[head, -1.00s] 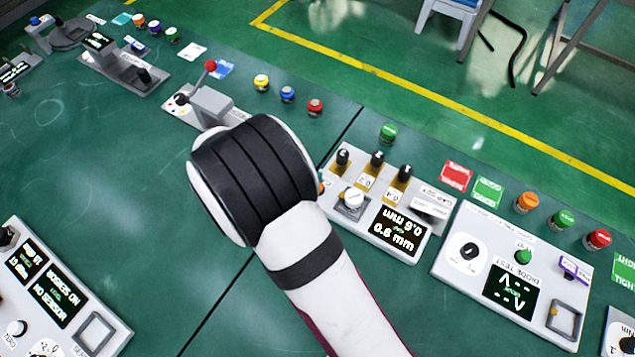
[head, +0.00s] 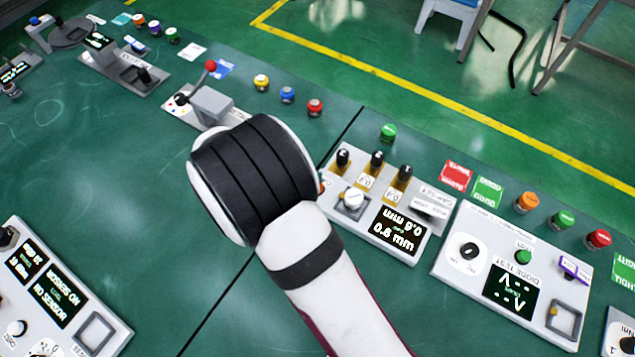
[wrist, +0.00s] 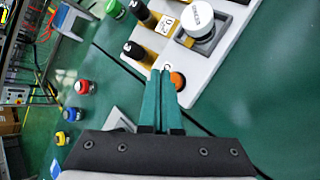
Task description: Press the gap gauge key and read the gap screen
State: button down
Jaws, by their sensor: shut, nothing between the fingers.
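The gap panel (head: 418,252) is a light grey block right of my arm in the head view. Its black screen (head: 398,232) shows a lower line that looks like 0.8 mm; the upper line is upside down and hard to read. An orange key (wrist: 178,80) sits at the panel's corner; in the head view my wrist mostly hides it. My gripper (wrist: 160,72) is shut and empty, its green fingertips right beside the orange key. I cannot tell whether they touch it. A white round knob (head: 354,198) stands in a square holder on the panel.
Three black-topped pegs on yellow strips (head: 377,160) stand on the panel near my fingers. A green button (head: 388,132) is behind it. A diode test panel (head: 455,272) lies to the right. The table between my arm and the left panels is clear.

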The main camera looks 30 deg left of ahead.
jog(key=shift+f, duration=0.15)
dwell(0.4)
jog(key=shift+f, duration=0.3)
jog(key=shift+f, duration=0.55)
dwell(0.6)
jog(key=shift+r, duration=1)
jog(key=shift+r, duration=2.5)
